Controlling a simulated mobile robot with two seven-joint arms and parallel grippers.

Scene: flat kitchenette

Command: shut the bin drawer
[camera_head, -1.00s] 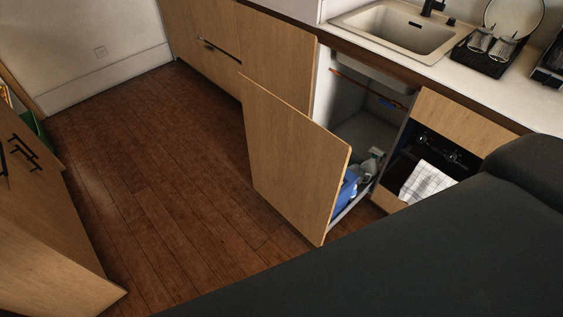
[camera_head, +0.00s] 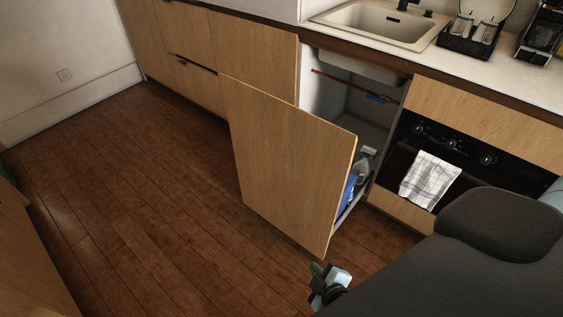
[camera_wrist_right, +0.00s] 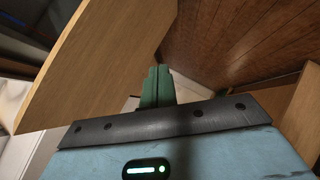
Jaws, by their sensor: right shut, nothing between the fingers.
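The bin drawer (camera_head: 285,165) is pulled out from under the sink, its tall wooden front standing clear of the cabinet. Blue and pale items (camera_head: 362,170) show inside behind the front. My right gripper (camera_head: 317,270) is low at the bottom of the head view, just below the front's lower right corner, with its green fingers shut and empty. In the right wrist view the shut fingers (camera_wrist_right: 157,86) point towards a wooden panel (camera_wrist_right: 100,60), apparently the drawer front. I cannot tell whether they touch it. My left gripper is not in view.
An oven (camera_head: 450,150) with a checked towel (camera_head: 430,180) is right of the open cabinet. The sink (camera_head: 380,22) and a dark dish rack (camera_head: 470,38) are above. The wooden floor (camera_head: 130,190) left of the drawer is clear.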

